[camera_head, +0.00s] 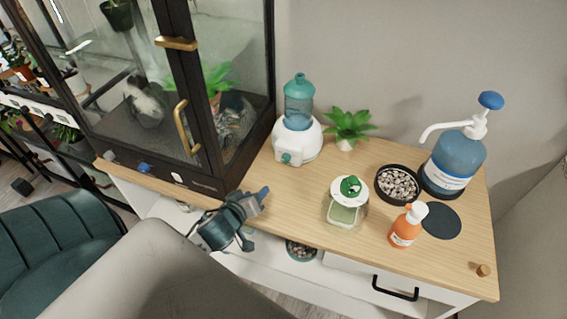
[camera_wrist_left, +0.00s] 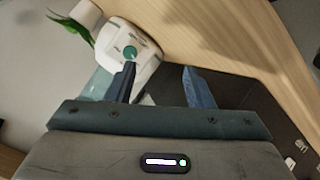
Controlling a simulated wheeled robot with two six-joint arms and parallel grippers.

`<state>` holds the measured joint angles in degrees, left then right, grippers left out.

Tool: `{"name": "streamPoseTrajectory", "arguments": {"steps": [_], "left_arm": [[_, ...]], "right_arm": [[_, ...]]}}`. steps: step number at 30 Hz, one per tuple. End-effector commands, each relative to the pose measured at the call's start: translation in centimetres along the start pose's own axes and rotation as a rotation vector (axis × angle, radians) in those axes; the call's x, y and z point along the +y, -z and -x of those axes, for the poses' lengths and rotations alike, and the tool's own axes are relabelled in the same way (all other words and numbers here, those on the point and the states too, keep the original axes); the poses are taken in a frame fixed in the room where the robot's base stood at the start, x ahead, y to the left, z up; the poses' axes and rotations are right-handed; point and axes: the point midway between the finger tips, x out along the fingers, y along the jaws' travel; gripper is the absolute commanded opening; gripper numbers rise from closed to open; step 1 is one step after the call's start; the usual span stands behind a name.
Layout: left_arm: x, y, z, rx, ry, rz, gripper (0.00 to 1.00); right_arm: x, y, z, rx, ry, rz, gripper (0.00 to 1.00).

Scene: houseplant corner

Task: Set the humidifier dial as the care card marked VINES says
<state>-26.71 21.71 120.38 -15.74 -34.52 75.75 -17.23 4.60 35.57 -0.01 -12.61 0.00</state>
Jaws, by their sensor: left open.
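The humidifier (camera_head: 297,139) has a white base and a teal tank (camera_head: 299,106). It stands upright at the back left of the wooden cabinet top, beside the glass case. Its teal dial (camera_head: 286,158) faces the front; in the left wrist view the dial (camera_wrist_left: 130,52) lies just past the tip of one finger, with its markings too small to read. My left gripper (camera_head: 258,204) is open and empty, in front of the humidifier near the top's front edge, apart from the dial. No card marked VINES can be made out. My right gripper is not in view.
A glass case (camera_head: 185,172) with brass handles stands left of the humidifier. Right of it are a green plant (camera_head: 346,126), a green-lidded jar (camera_head: 343,215), a pebble dish (camera_head: 397,185), an orange bottle (camera_head: 402,233) and a blue pump jug (camera_head: 455,158). A teal chair (camera_head: 60,245) is front left.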

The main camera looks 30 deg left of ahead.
Motion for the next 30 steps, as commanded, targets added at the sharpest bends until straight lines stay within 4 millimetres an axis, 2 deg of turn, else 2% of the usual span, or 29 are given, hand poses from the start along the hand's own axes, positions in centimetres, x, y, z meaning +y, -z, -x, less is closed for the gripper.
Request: {"name": "streamPoseTrajectory", "arguments": {"steps": [3,10,16,20,30], "left_arm": [[0.5,1.5,-1.6,0.039,-0.120,0.124,0.48],[1.4,2.7,-2.9,0.029,-0.284,0.291,0.48],[1.8,3.0,-3.5,0.022,-0.307,0.321,0.48],[2.2,3.1,-4.7,0.024,-0.305,0.322,0.48],[3.5,3.2,-9.5,0.025,-0.305,0.322,0.48]], "right_arm": [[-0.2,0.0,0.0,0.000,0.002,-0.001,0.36],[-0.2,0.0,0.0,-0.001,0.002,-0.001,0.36],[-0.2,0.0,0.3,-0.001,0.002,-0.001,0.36],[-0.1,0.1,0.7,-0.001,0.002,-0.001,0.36],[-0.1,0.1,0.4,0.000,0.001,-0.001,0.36]]}}
